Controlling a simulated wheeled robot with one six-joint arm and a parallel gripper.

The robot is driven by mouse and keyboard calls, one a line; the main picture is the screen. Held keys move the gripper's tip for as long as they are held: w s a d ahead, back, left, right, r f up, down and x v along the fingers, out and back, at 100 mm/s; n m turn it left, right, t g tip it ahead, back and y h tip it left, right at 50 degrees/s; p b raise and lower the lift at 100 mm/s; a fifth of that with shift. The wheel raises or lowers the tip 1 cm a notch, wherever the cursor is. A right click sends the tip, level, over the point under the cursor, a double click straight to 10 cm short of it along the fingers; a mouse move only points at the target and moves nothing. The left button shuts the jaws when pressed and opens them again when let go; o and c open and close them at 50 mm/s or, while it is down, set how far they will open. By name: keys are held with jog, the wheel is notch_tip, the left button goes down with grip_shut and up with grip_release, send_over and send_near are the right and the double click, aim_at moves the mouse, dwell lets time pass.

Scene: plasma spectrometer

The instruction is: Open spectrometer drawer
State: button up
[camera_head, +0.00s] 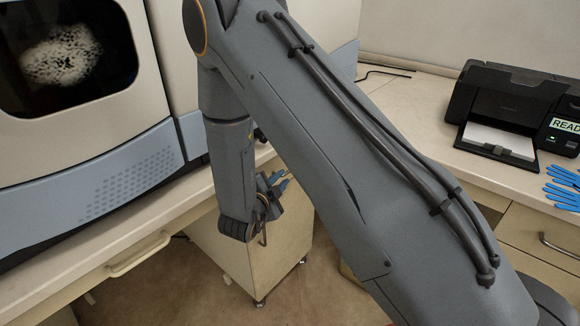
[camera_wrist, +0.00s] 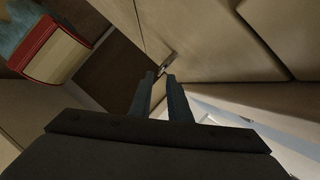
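The spectrometer (camera_head: 85,95) stands on a worktop at the left in the head view, with a dark window and a pale blue lower panel. A drawer front (camera_head: 85,290) with a pale bar handle (camera_head: 137,255) is under the worktop edge. My gripper (camera_head: 272,187) hangs in front of the counter, right of that handle and apart from it; my arm partly hides it. In the wrist view my gripper (camera_wrist: 160,77) has its fingers apart with nothing between them. A small metallic handle (camera_wrist: 168,62) shows just beyond the tips; I cannot tell which drawer it belongs to.
A wooden cabinet on casters (camera_head: 285,245) stands below my gripper. A black printer (camera_head: 510,105) and blue gloves (camera_head: 564,190) are on the right counter. A red-edged object (camera_wrist: 52,48) shows in the wrist view. Open floor (camera_head: 190,290) lies before the drawer.

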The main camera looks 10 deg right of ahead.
jog(key=shift+h, duration=0.3)
jog(key=p+x, duration=0.1)
jog(key=x, duration=0.7)
jog(key=shift+d, duration=0.25)
grip_shut()
